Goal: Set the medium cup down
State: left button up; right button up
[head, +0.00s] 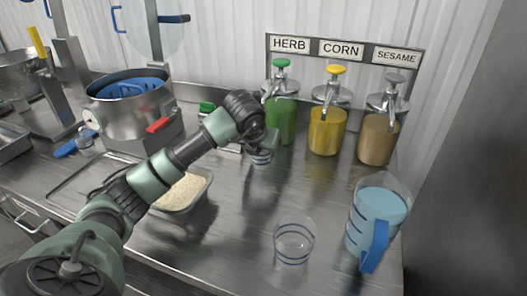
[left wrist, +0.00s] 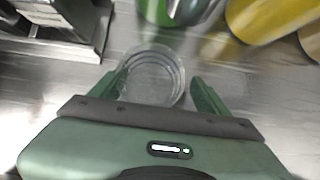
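A small clear cup with dark rings (head: 261,156) is at my left gripper (head: 262,143), in front of the green dispenser. Another clear cup with dark rings (head: 293,242) stands upright and apart at the counter's front. Which is the medium one is not clear from size alone. My right gripper is out of view.
Herb (head: 282,118), corn (head: 327,130) and sesame (head: 378,135) pump dispensers stand at the back. A blue-filled pitcher (head: 376,216) stands front right. A rice tray (head: 184,193) lies under my left arm, near a steel pot (head: 130,112). The middle counter is clear.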

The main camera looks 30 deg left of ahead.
pick_arm(q)
jog(key=shift+a+f, duration=0.1)
jog(key=shift+a, duration=0.15)
jog(key=v, duration=1.2)
jog(key=shift+b, duration=0.45)
